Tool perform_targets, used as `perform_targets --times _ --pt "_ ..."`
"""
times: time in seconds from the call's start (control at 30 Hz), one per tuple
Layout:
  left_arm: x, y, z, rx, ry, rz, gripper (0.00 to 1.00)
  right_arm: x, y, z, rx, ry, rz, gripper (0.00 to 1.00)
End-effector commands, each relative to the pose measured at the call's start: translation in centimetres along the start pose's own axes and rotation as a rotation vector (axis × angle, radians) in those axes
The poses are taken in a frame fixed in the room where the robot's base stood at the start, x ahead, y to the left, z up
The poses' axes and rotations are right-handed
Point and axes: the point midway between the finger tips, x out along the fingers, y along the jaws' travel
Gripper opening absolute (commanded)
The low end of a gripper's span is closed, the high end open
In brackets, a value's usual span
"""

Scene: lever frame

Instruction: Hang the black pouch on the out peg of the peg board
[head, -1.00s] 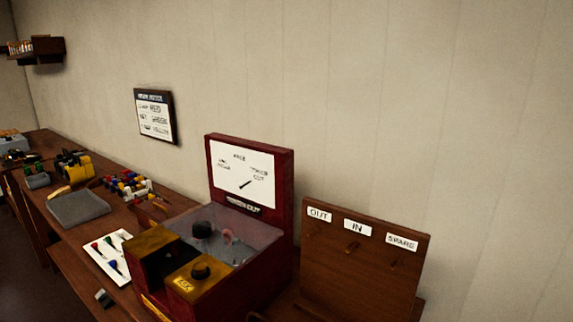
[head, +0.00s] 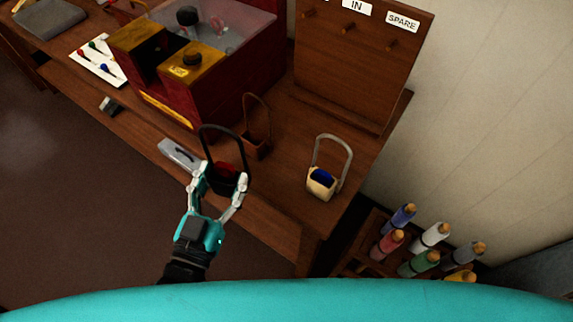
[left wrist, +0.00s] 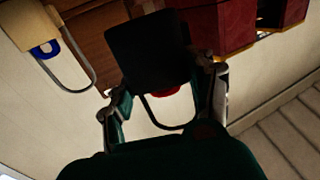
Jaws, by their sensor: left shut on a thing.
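My left gripper (head: 222,198) is shut on the black pouch (head: 228,182), with one finger on each side of its body. The pouch has a tall black loop handle standing up and something red inside. I cannot tell if its base touches the bench. In the left wrist view the pouch (left wrist: 147,50) sits between my fingers, its loop pointing down the picture. The peg board (head: 345,75) stands at the back right, with a leftmost peg (head: 308,13) and two others, all empty. The IN and SPARE labels show; the label above the leftmost peg is cut off.
A brown pouch (head: 256,145) stands just right of the black one. A cream pouch (head: 321,184) with blue inside stands farther right. A dark red box (head: 235,85) stands left of the board. Several bottles (head: 430,236) fill a lower rack at the right.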

Motion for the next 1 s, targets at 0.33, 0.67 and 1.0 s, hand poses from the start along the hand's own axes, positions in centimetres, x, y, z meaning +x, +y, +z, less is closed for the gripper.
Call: perform_targets --times 0.33,0.67,1.0 --pt "-3.5 8.5 2.2 -0.008 -0.016 0.303 0.13 0.0 0.0 0.0 0.000 0.000 0.000 0.39" --pt "-4.2 9.4 2.5 -0.011 -0.021 0.337 0.13 0.0 0.0 0.0 0.000 0.000 0.000 0.39" --pt "-0.8 9.2 2.5 -0.007 -0.015 0.336 0.13 -0.9 0.0 -0.1 0.001 0.000 0.000 0.39"
